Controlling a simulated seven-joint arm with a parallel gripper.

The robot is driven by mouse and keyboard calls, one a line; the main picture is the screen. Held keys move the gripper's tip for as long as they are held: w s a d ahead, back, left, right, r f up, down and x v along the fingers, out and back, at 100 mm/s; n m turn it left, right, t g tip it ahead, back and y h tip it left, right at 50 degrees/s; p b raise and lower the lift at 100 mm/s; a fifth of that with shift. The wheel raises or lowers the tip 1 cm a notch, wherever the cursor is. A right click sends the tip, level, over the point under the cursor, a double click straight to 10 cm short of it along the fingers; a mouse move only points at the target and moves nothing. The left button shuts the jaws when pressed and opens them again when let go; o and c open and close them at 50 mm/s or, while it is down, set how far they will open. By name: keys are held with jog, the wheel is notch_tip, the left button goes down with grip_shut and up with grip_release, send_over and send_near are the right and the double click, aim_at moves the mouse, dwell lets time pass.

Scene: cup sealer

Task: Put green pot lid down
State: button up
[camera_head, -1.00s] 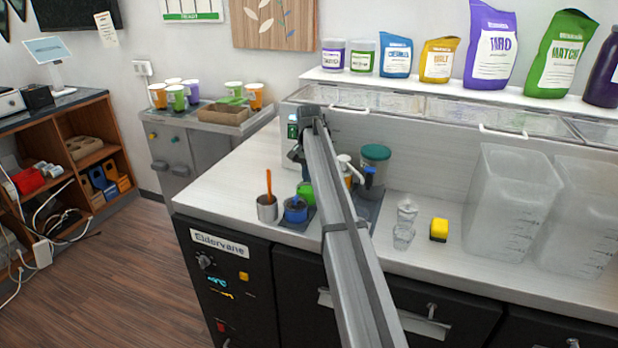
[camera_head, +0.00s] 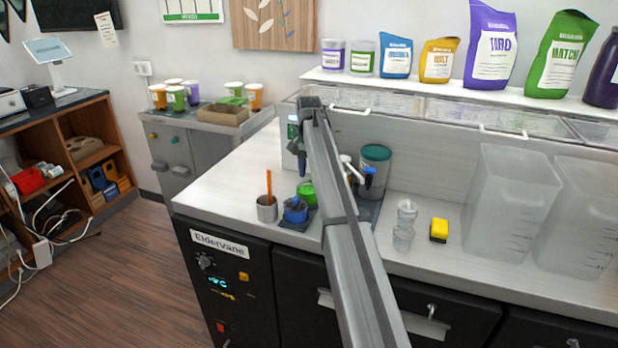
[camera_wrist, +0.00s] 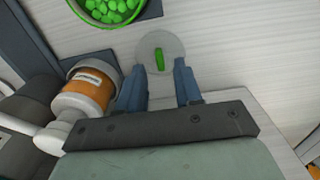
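The green pot lid (camera_wrist: 145,48), a pale translucent disc with a green bar handle, lies flat on the light counter in the wrist view. My gripper (camera_wrist: 160,72) is open, its two blue fingers apart at the near edge of the lid. The handle sits between and just beyond the fingertips, with visible gaps on both sides. The open green pot (camera_wrist: 112,12), holding green cubes, is at the top left of the wrist view; it also shows in the head view (camera_head: 306,192).
An orange bottle with a white pump (camera_wrist: 82,97) stands close to the left finger. A blue pot (camera_head: 295,212) and a metal cup (camera_head: 267,210) stand near the green pot. Clear cups (camera_head: 405,222) and a yellow block (camera_head: 439,230) are to the right. Counter right of the lid is bare.

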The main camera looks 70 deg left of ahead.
aim_at(309, 181)
notch_tip(309, 181, up, 9)
jog(key=shift+r, duration=0.2)
dwell(0.6)
